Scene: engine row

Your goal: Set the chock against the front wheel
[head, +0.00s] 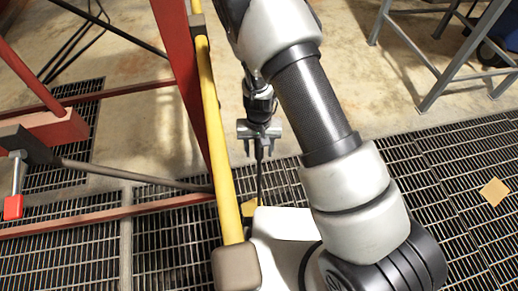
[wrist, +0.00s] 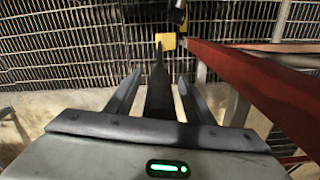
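A small yellow block (head: 250,206), which looks like the chock, is low on the floor grating beside the yellow bar; in the wrist view (wrist: 166,41) it is beyond my fingertips. A thin dark upright shaft (head: 259,180) runs from it up to my gripper (head: 262,150). In the wrist view the shaft (wrist: 159,85) passes between the two fingers of my gripper (wrist: 160,76), with a gap on each side. The gripper looks open around it. I cannot make out the front wheel for certain.
A yellow bar (head: 213,110) with a grey end and a red frame (head: 178,70) stand close left of my gripper. A tan square (head: 494,191) lies on the grating at right. A grey metal stand (head: 440,82) is at upper right. Bare concrete lies behind the gripper.

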